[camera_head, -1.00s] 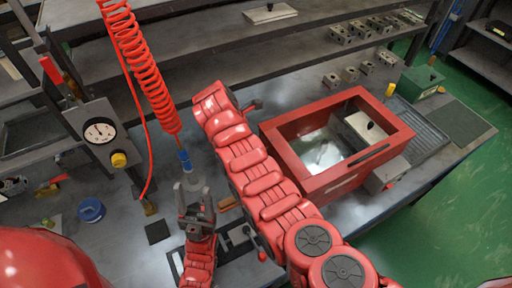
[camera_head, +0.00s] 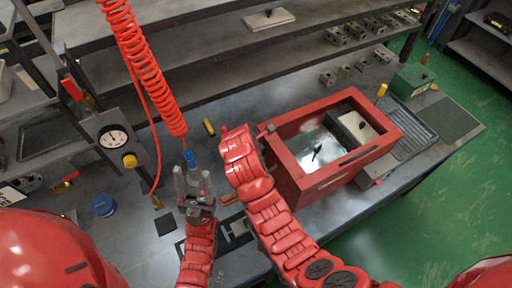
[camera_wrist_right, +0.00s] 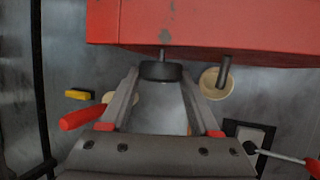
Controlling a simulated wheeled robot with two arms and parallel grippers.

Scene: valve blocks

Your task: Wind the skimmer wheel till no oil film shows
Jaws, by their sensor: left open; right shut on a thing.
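The red open tank (camera_head: 302,187) stands on the bench and holds pale, glossy liquid (camera_head: 316,151); I cannot tell how much oil film lies on it. In the right wrist view a dark round knob (camera_wrist_right: 160,71) sits on a thin shaft from the tank wall (camera_wrist_right: 200,24). My right gripper (camera_wrist_right: 160,82) is shut on this knob, one finger on each side. In the head view my red right wrist hides that gripper.
A red coiled hose (camera_head: 150,70) hangs at the left, near a pressure gauge (camera_head: 114,139). Metal blocks (camera_head: 346,71) stand behind the tank; a green box (camera_head: 412,80) is at the back right.

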